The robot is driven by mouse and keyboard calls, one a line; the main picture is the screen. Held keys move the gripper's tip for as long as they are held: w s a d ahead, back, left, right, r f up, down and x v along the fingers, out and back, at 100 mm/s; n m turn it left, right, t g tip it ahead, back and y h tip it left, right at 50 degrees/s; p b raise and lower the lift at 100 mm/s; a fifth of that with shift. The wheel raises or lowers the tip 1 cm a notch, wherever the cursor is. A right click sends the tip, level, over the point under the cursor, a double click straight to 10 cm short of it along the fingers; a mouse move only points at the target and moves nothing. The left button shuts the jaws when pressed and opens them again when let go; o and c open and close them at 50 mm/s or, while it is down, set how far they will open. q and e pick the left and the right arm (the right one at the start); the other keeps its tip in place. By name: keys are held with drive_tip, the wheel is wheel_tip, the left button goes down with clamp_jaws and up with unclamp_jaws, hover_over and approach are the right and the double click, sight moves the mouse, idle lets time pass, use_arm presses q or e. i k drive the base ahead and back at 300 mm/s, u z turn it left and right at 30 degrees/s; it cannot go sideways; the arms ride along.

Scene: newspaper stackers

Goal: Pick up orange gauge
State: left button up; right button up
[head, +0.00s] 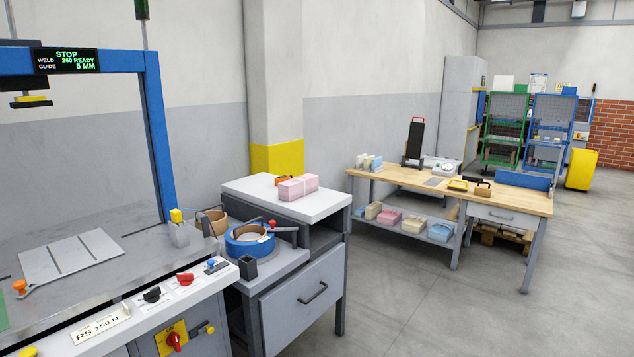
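A small orange item (283,180) lies on the white top of the grey cabinet (240,190), at its back edge. It looks like the orange gauge, but it is too small to make out its shape for certain. A pink wrapped bundle (298,188) lies just in front of it and to the right. Neither of my grippers is in view.
A blue-framed machine (158,140) with a steel bed, knobs and an orange knob (20,286) stands at the left. A wooden workbench (400,178) stands further right. The right foreground floor is clear.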

sight(283, 178)
drive_tip(key=z, duration=0.8)
drive_tip(key=i, duration=5.55)
drive_tip(key=u, duration=2.35)
drive_tip(key=i, duration=1.45)
drive_tip(key=u, duration=2.55)
